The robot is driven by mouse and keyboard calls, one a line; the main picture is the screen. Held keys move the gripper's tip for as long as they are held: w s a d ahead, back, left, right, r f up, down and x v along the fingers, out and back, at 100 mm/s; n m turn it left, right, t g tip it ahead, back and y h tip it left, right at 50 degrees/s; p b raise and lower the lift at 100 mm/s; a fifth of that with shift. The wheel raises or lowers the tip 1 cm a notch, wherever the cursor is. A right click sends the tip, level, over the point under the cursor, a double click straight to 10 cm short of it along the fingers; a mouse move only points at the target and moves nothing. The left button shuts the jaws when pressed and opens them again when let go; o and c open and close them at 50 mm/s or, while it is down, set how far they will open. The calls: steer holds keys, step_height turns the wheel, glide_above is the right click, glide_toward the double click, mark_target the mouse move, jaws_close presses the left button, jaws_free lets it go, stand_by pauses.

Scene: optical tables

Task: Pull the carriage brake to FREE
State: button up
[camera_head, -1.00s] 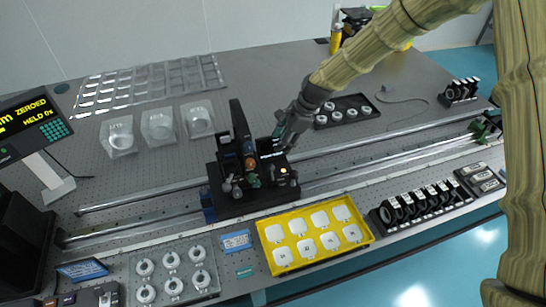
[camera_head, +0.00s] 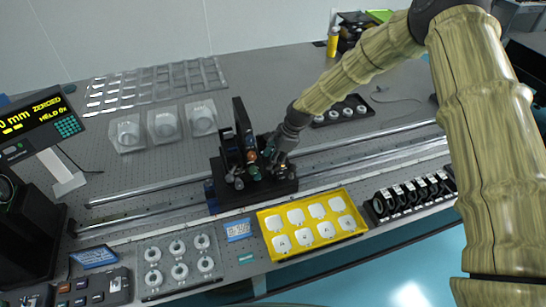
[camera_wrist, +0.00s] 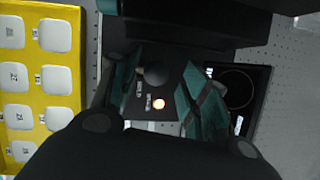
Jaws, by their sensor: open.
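The black carriage (camera_head: 228,196) sits on the two long rails, with a tall upright plate and several knobs on it. My gripper (camera_head: 268,158) is at the right side of the carriage, close above its knobs, and hides part of that side. In the wrist view my gripper (camera_wrist: 160,85) is open, its two teal-padded fingers spread apart. A dark round knob (camera_wrist: 155,73) shows between the fingers, likely the brake handle. The label text is too small to read, and I cannot tell whether a finger touches the knob.
A yellow tray (camera_head: 262,222) of white squares stands in front of the carriage. A row of black ring mounts (camera_head: 412,198) is to its right. Clear boxes (camera_head: 165,124) stand behind the rails. A display (camera_head: 38,122) reading ZEROED is at the left.

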steer(key=shift+s+r, duration=0.5)
steer(key=shift+s, duration=0.2)
steer(key=c, duration=0.5)
steer(key=shift+s+r, duration=0.2)
steer(key=c, duration=0.4)
steer(key=shift+w+f, duration=0.8)
jaws_close()
steer(key=shift+s+r, duration=0.15)
steer(key=shift+r, duration=0.1)
steer(key=shift+f, duration=0.1)
steer(key=shift+d+t+b, duration=0.1)
steer(key=shift+t+b, duration=0.2)
steer(key=shift+b, duration=0.05)
